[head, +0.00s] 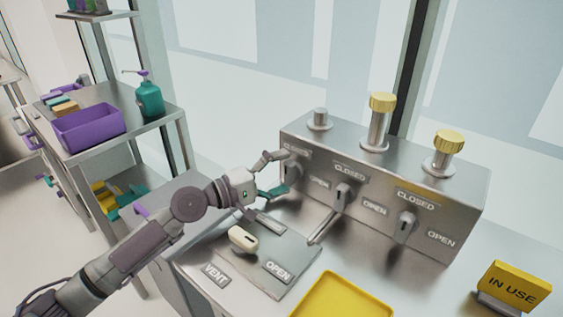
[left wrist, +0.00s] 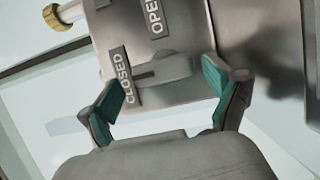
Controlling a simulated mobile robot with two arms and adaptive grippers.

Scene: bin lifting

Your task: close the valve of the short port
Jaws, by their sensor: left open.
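A grey metal valve box (head: 300,140) carries three ports. The short port (head: 320,119) is a bare stub at the left end. The middle port (head: 377,130) is tall and yellow-capped. My left gripper (head: 276,174) is open in front of the box's left valve, largely covering it in the head view. In the left wrist view, the grey valve handle (left wrist: 168,69) lies just beyond and between the spread teal fingertips, with no clear contact. Its narrow end points at the CLOSED label (left wrist: 122,76); the OPEN label (left wrist: 155,17) is to one side. My right gripper is out of view.
The middle valve (head: 343,193) and right valve (head: 407,226) are close by. A plate with a pale knob (head: 243,239) lies below my gripper. A yellow tray (head: 345,297) and IN USE sign (head: 514,287) stand in front. A cart with a purple bin (head: 88,128) is at left.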

